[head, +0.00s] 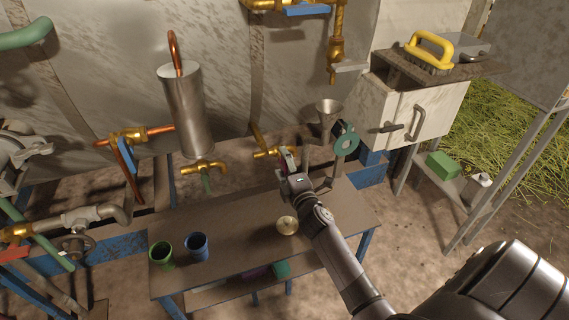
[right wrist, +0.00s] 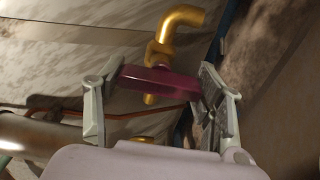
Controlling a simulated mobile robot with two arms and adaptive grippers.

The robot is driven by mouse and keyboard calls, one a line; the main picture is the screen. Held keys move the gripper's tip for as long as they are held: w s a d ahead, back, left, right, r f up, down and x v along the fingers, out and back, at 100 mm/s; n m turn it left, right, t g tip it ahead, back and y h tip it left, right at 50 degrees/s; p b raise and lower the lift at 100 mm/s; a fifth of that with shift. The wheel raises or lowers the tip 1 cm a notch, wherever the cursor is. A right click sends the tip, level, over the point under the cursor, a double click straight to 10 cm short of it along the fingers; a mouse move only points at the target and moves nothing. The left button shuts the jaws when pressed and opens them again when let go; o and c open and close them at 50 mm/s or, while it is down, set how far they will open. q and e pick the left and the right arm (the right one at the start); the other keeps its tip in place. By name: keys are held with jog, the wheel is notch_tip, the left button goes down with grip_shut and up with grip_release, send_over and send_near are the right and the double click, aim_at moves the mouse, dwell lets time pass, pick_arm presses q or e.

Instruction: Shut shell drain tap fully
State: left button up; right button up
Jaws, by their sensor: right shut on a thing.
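A brass tap (head: 265,153) with a downturned spout sits low on the pale tank wall, and it shows closer in the right wrist view (right wrist: 182,18). Its purple-red lever handle (right wrist: 158,84) lies crosswise between the fingers of my right gripper (head: 289,165). The gripper is shut on this handle, a finger at each end. In the head view the gripper mostly hides the handle. Another brass tap (head: 204,166), with a green handle, hangs under the steel cylinder (head: 186,110). I cannot tell from markings which is the shell drain tap. My left gripper is not in view.
A low brown table (head: 232,231) stands below, with a green cup (head: 161,254), a blue cup (head: 196,246) and a brass disc (head: 287,226). A metal funnel (head: 328,112) and teal ring (head: 346,140) are close right of my gripper. A white cabinet (head: 440,112) stands further right.

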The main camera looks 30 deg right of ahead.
dwell(0.6)
jog(key=o, duration=1.2)
jog(key=shift+c, duration=0.2)
jog(key=shift+s, duration=0.15)
jog(key=v, duration=1.1)
jog(key=shift+s+a, duration=0.2)
jog(key=shift+s, duration=0.15)
